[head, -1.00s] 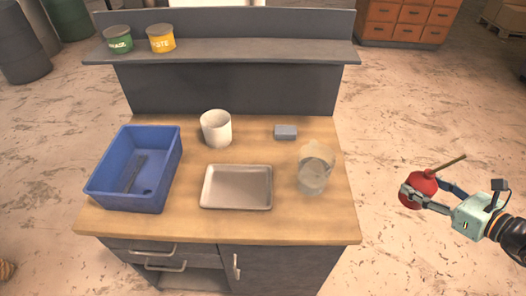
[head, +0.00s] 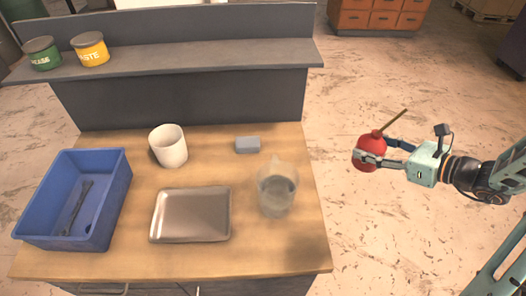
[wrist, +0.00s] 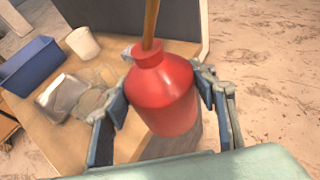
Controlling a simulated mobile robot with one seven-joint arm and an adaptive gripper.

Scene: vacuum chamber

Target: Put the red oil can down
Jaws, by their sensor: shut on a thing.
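The red oil can (head: 371,150) has a round body and a long thin brown spout. My gripper (head: 368,158) is shut on it and holds it in the air, to the right of the workbench (head: 290,245) in the head view. In the wrist view the oil can (wrist: 165,95) sits between the two fingers of my gripper (wrist: 165,100), with its spout pointing up out of the picture. The bench top (wrist: 125,148) lies behind and to the left of the can there.
On the bench stand a blue bin (head: 108,205) with a dark tool inside, a metal tray (head: 190,216), a white cup (head: 168,147), a grey block (head: 248,145) and a clear jug (head: 277,190).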

